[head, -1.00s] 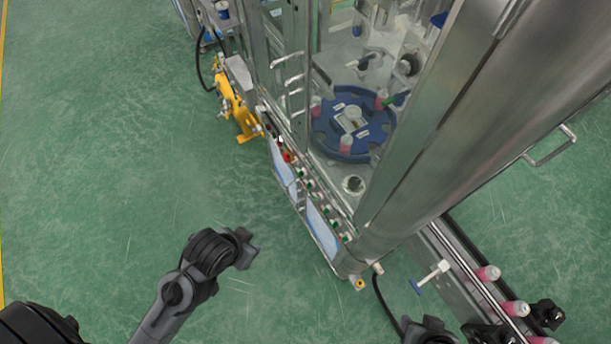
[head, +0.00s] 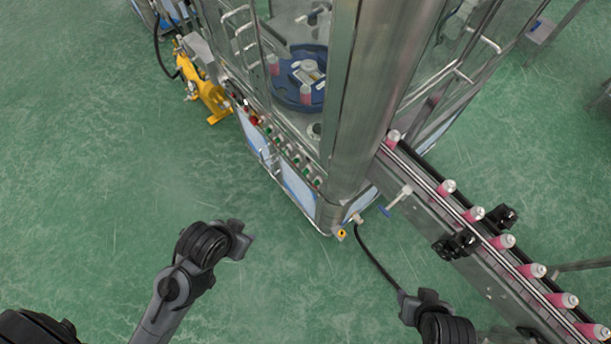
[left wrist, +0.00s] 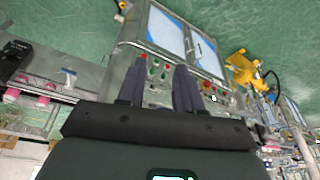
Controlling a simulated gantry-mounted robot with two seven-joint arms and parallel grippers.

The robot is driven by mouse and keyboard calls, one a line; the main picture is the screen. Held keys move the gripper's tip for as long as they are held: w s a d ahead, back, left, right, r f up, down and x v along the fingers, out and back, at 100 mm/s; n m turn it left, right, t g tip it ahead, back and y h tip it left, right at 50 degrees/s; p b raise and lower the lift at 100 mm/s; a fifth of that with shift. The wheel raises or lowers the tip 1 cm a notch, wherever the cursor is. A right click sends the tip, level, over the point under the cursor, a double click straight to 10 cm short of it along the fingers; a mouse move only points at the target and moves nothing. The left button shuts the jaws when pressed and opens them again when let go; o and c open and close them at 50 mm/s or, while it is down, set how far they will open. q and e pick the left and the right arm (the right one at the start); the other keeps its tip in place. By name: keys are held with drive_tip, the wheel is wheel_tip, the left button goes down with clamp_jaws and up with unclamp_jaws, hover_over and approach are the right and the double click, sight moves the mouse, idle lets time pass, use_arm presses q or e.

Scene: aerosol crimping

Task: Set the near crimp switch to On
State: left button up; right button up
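The crimp machine's control panel has a row of small green switches (head: 296,158) along its edge, with a red button (head: 254,120) at the far end. They also show in the left wrist view as green switches (left wrist: 153,68) and a red button (left wrist: 207,84). The switches are too small to tell which is the near crimp switch or how it is set. My left gripper (head: 245,242) is in front of the panel, apart from it. Its two fingers (left wrist: 160,72) are spread and empty. My right gripper (head: 413,303) is low, right of the machine's corner; its fingers are unclear.
A thick steel column (head: 370,90) rises at the machine's corner. A conveyor (head: 508,283) with several pink cans runs to the lower right. A yellow device (head: 205,98) stands beyond the panel's far end. The green floor left of the panel is clear.

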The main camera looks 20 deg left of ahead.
drive_tip(key=shift+w+a+r, duration=0.1)
drive_tip(key=shift+w+a, duration=0.1)
drive_tip(key=shift+s, duration=0.15)
